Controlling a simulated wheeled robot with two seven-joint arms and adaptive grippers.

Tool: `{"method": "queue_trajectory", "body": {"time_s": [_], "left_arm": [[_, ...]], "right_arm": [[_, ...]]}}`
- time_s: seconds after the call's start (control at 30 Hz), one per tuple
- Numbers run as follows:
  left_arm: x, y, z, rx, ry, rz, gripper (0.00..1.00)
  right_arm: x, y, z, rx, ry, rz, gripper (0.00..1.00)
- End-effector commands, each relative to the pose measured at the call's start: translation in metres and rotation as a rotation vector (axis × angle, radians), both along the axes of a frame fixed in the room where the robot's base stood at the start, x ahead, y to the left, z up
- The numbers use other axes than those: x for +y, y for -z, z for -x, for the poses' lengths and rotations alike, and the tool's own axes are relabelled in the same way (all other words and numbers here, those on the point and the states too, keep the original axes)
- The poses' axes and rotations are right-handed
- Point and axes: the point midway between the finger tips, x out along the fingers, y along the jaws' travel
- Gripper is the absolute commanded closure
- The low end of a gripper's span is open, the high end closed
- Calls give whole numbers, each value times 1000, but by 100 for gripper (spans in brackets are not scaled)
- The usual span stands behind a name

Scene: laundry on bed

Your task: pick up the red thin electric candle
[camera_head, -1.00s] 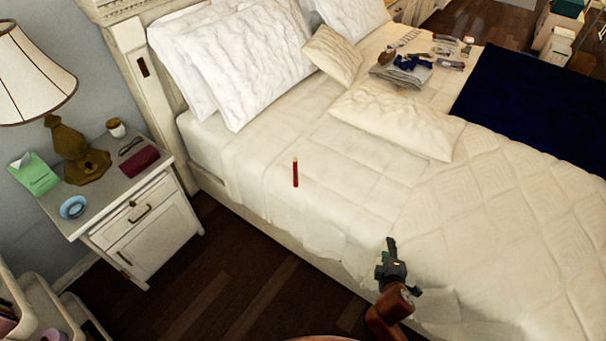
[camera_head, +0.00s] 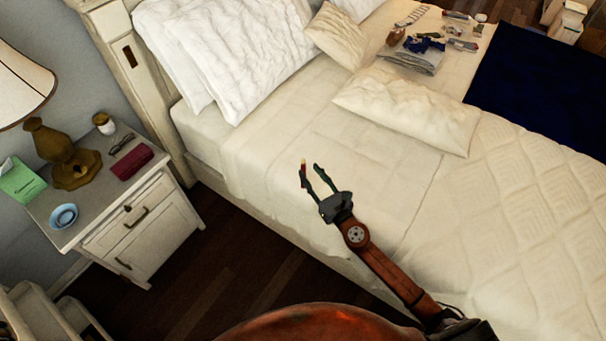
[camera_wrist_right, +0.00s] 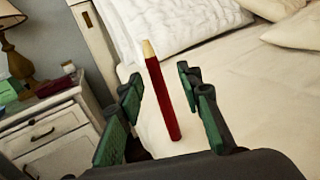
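The red thin electric candle (camera_wrist_right: 164,99) stands upright on the bed, with a pale yellow tip. In the right wrist view it shows between the spread green-padded fingers of my right gripper (camera_wrist_right: 160,98), with clear space to each side. In the head view my right gripper (camera_head: 312,173) is open over the near edge of the bed, and its fingers hide most of the candle; a red bit of the candle (camera_head: 304,168) shows by the left fingertip. My left gripper is not in view.
A nightstand (camera_head: 85,205) with a lamp (camera_head: 62,155) and a dark red case (camera_head: 132,161) stands left. The bedding around the candle is clear.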

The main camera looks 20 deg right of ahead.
Motion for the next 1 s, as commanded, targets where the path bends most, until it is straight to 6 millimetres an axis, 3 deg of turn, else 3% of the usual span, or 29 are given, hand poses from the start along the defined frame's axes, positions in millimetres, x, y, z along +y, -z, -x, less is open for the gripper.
{"method": "queue_trajectory", "body": {"time_s": [0.1,0.2,0.5,0.6,1.0], "left_arm": [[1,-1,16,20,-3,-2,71],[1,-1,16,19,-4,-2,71],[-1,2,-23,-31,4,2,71],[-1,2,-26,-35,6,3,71],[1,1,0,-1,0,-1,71]], "right_arm": [[10,0,-17,0,-3,-3,67],[14,1,-31,0,-1,-3,67],[15,1,-43,1,2,-3,67],[14,1,-43,1,2,-4,68],[13,1,-42,1,4,-4,95]]}}
